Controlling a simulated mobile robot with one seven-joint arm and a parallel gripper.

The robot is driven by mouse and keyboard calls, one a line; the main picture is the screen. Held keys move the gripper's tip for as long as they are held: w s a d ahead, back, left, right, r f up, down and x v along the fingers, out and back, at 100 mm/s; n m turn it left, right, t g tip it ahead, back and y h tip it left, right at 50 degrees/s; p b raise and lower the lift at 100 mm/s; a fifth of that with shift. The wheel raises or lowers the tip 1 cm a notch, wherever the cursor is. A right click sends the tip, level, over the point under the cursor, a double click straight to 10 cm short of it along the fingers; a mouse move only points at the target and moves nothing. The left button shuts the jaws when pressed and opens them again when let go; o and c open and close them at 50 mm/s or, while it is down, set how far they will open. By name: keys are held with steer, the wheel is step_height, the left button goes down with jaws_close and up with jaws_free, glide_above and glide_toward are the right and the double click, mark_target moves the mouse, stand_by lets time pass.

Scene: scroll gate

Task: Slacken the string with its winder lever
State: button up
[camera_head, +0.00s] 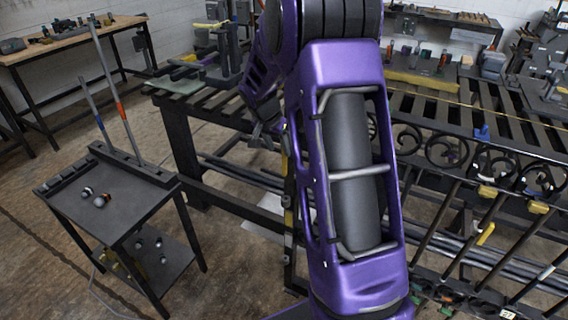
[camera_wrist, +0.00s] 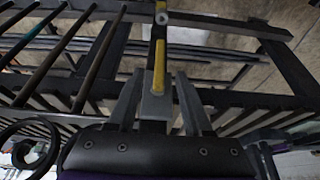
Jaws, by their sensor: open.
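In the wrist view, my gripper (camera_wrist: 158,82) is open, with its two grey fingers apart. A yellow lever-like bar (camera_wrist: 159,66) on a grey block (camera_wrist: 155,106) shows between the fingers; I cannot tell whether they touch it. It appears to be the winder lever. A thin yellow line (camera_head: 478,106), which looks like the string, runs across the slatted bench at the right. Its link to the lever is hidden.
A black gate with scrolls (camera_head: 490,165), bars and yellow clamps (camera_head: 487,191) lies along the slatted bench at the right. A small dark cart (camera_head: 135,203) with rods stands at the left. A wooden table (camera_head: 75,40) is at the back left. Floor between cart and bench is open.

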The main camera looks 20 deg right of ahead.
mark_target(283, 160)
steer(key=x, duration=0.9)
jaws_close()
stand_by(1.2)
